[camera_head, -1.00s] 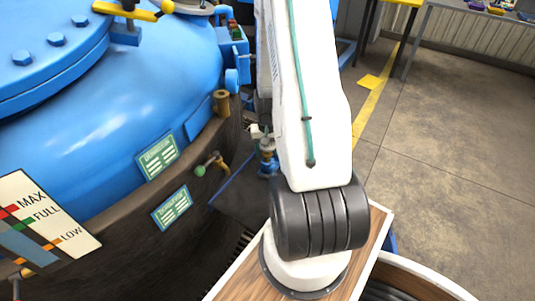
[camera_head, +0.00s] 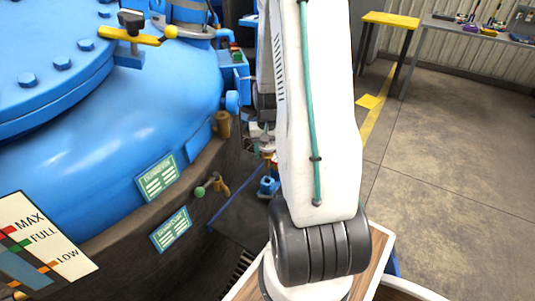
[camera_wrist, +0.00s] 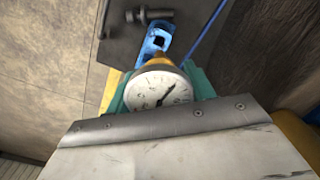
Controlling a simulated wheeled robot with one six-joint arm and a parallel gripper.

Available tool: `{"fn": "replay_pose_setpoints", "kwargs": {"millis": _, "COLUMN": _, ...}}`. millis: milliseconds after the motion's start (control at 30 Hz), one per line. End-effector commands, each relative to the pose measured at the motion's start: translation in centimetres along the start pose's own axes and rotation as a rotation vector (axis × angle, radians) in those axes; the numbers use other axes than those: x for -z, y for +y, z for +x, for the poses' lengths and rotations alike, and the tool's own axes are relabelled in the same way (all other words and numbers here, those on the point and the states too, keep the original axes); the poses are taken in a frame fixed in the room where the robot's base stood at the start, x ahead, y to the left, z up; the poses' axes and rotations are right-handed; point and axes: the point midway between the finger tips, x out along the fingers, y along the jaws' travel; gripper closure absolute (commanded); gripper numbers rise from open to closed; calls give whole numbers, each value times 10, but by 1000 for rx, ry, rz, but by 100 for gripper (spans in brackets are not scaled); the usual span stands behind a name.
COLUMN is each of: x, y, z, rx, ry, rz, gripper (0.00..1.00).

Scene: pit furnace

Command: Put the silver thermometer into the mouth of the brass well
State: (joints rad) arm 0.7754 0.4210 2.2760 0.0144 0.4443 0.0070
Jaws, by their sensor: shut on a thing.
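The thermometer (camera_wrist: 150,94) shows in the wrist view as a round white dial with a dark pointer and a silver rim. My gripper (camera_wrist: 160,86) is shut on it, with teal pads at both sides of the dial. A brass-coloured part (camera_wrist: 157,64) shows just behind the dial, above a blue fitting (camera_wrist: 157,40) with a dark opening. I cannot tell if the brass part is the well, or if the stem is in it; the dial hides the stem. In the head view a brass piece (camera_head: 268,160) sits over a blue base (camera_head: 268,186), partly behind my arm.
The big blue furnace vessel (camera_head: 130,130) fills the left, with a brass stub (camera_head: 222,124) and a green-knobbed valve (camera_head: 210,188) on its dark wall. A level board (camera_head: 45,240) stands at lower left. The floor (camera_head: 450,140) at right is clear up to a table (camera_head: 480,35).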

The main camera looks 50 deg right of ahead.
Motion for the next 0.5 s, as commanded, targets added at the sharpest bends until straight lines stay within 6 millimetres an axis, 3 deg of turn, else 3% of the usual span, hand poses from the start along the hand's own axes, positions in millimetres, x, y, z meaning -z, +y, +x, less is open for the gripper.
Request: {"fn": "replay_pose_setpoints", "kwargs": {"millis": 500, "x": 0, "y": 0, "z": -26, "rx": 0, "ry": 2, "rz": 0, "gripper": 71}}
